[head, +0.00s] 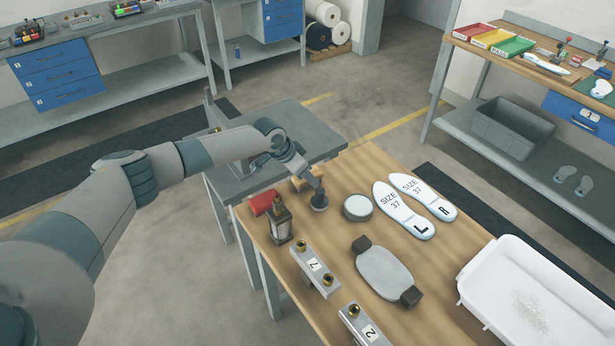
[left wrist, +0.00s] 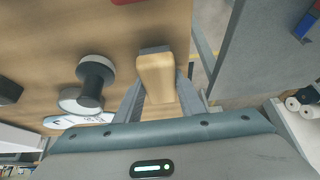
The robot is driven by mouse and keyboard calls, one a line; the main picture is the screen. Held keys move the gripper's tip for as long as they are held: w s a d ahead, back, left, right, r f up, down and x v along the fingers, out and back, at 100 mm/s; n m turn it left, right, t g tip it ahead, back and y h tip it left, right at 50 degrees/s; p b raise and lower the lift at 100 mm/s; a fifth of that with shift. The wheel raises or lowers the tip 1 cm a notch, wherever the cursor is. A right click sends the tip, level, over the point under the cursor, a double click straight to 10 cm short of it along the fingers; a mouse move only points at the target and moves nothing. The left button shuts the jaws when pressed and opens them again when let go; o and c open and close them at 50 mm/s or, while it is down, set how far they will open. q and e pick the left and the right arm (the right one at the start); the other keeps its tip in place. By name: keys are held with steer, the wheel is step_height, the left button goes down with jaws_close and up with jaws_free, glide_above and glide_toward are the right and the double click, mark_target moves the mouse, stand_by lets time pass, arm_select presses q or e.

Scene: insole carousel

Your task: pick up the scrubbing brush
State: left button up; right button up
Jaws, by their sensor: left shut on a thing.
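The scrubbing brush, a tan wooden block (left wrist: 157,78) with a grey strip at its far end, sits between the two fingers of my left gripper (left wrist: 158,100) in the left wrist view. The fingers are shut on its sides. In the head view the brush (head: 301,184) shows as a small tan piece at the bench's far left corner, partly hidden by my left gripper (head: 300,172). I cannot tell whether it touches the bench top. My right gripper is not in view.
A dark-knobbed tool (head: 319,200) stands close to the brush. A white tray (head: 470,297) lies at the right.

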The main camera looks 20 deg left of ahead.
mark_target(312, 172)
arm_select(q)
steer(key=shift+w+r, duration=0.1)
steer(key=shift+r, duration=0.4)
step_height(312, 172, up, 2)
steer(key=shift+r+b, duration=0.25)
steer(key=shift+b, duration=0.65)
steer(key=s+d+r+b, duration=0.3)
steer(key=s+d+r, duration=0.2)
steer(key=d, duration=0.5)
step_height(312, 172, up, 2)
steer(key=shift+d+r, duration=0.25)
steer(key=shift+d, duration=0.1)
steer(key=o, duration=0.4)
steer(key=shift+c, duration=1.2)
